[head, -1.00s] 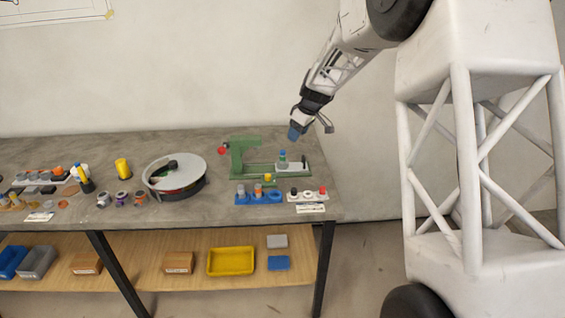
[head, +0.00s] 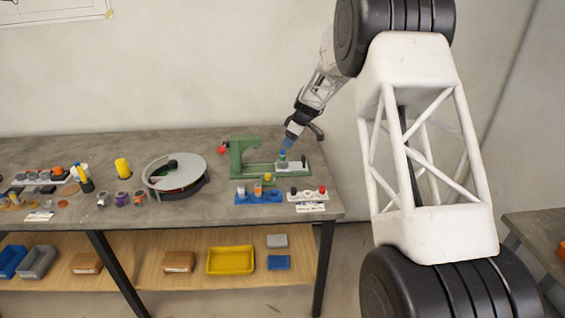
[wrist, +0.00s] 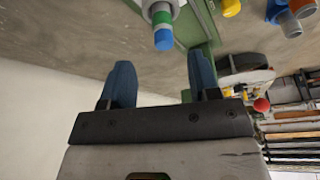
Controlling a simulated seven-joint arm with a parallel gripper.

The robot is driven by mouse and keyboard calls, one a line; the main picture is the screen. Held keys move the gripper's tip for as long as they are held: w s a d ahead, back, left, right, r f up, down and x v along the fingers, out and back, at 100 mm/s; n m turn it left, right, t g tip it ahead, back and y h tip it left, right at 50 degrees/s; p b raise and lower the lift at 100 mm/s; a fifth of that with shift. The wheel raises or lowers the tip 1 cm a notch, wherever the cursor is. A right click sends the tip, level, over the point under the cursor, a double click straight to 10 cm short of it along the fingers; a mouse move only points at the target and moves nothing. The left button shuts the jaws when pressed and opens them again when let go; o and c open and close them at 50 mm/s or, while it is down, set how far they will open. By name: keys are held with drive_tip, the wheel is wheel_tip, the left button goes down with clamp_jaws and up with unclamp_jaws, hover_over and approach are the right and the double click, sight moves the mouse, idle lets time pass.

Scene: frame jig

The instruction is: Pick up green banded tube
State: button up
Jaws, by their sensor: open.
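The green banded tube (head: 282,156) stands upright on the light block of the green frame jig (head: 238,160), showing a blue end and a green band. In the wrist view the tube (wrist: 162,22) shows its blue tip, green band and pale body, beyond and between the fingertips. My gripper (head: 287,143) is just above and beside the tube in the head view. In the wrist view my gripper (wrist: 160,82) has its two blue fingers apart with nothing between them.
A blue holder (head: 258,198) with small parts and a white holder (head: 307,196) stand in front of the jig. A red knob (head: 223,149) sticks out at the jig's left. A round grey turntable (head: 176,172) stands further left. Bare table lies between them.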

sight(281, 150)
drive_tip(key=shift+x, duration=1.3)
drive_tip(key=shift+s+x, duration=0.2)
drive_tip(key=shift+x, duration=2.4)
drive_tip(key=c, duration=1)
drive_tip(key=shift+r, duration=0.2)
drive_tip(key=shift+c, duration=0.2)
drive_tip(key=shift+r, duration=1.4)
drive_tip(key=shift+s+r, duration=0.1)
drive_tip(key=shift+r, duration=0.15)
drive_tip(key=s+d+r, duration=0.1)
drive_tip(key=s, duration=1.4)
drive_tip(key=shift+s+d, duration=0.25)
drive_tip(key=shift+s, duration=0.1)
